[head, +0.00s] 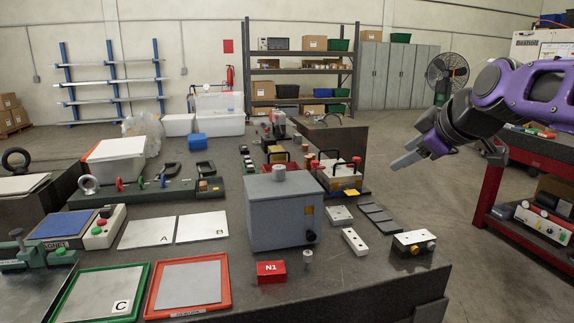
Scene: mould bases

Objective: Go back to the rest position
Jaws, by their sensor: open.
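My gripper (407,158) is in the head view, on the grey end of my purple and black arm. It hangs in the air above and beyond the right edge of the dark workbench (345,285), apart from everything on it. Its grey fingers point left and down. No object shows between them, and it is seen partly from the side. The arm comes in from the right edge of the view.
A grey box (281,212) with a knob stands mid-bench. A red block marked N1 (271,272), plates A (147,232) and B (203,227), and red (188,285) and green (103,291) framed trays lie around it. A red cart (489,192) stands right. Floor between is clear.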

